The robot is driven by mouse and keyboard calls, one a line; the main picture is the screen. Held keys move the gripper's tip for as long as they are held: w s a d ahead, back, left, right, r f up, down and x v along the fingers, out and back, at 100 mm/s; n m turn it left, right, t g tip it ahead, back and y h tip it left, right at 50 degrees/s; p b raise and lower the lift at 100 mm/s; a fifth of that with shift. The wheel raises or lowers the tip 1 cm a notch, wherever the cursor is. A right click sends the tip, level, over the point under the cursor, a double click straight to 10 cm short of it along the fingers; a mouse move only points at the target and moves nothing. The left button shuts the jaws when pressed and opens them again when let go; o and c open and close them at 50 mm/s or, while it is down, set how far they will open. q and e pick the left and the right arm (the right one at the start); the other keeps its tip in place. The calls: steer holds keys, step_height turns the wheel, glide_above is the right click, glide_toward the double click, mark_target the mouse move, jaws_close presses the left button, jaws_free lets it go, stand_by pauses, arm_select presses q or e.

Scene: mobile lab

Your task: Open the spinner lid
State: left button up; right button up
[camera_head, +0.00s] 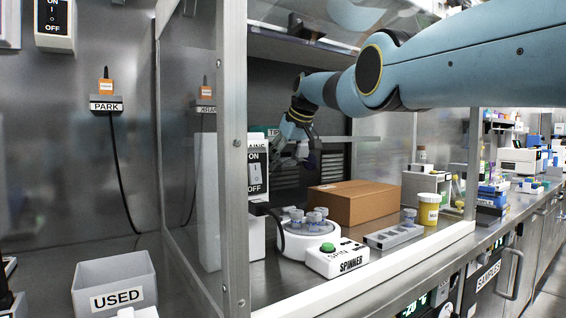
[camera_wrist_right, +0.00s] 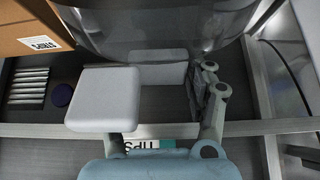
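The spinner (camera_head: 308,244) is a round white device on the bench inside the cabinet. Several vials with grey-blue caps stand in its top. Its control box (camera_head: 337,261) has a green button. A clear curved body (camera_wrist_right: 165,22), apparently the spinner lid, fills the top of the right wrist view; I cannot make out its outline in the head view. My right gripper (camera_head: 297,150) is above the spinner. In the right wrist view my right gripper (camera_wrist_right: 162,98) looks open; a white rounded block (camera_wrist_right: 103,98) hides most of its left finger. My left gripper is out of view.
A brown cardboard box (camera_head: 356,203) stands behind and right of the spinner. A grey rack (camera_head: 394,236) and a yellow-labelled jar (camera_head: 429,211) are further right. A metal post (camera_head: 235,170) and a switch box (camera_head: 256,172) stand left. A USED bin (camera_head: 115,285) is outside the cabinet.

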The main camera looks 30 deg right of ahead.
mark_target(292, 156)
steer(key=shift+o, duration=1.1)
steer(key=shift+f, duration=0.2)
steer(key=shift+s+d+r, duration=0.1)
steer(key=shift+s+r, duration=0.3)
steer(key=shift+r, duration=0.2)
steer(key=shift+v, duration=3.05)
steer(key=shift+w, duration=0.1)
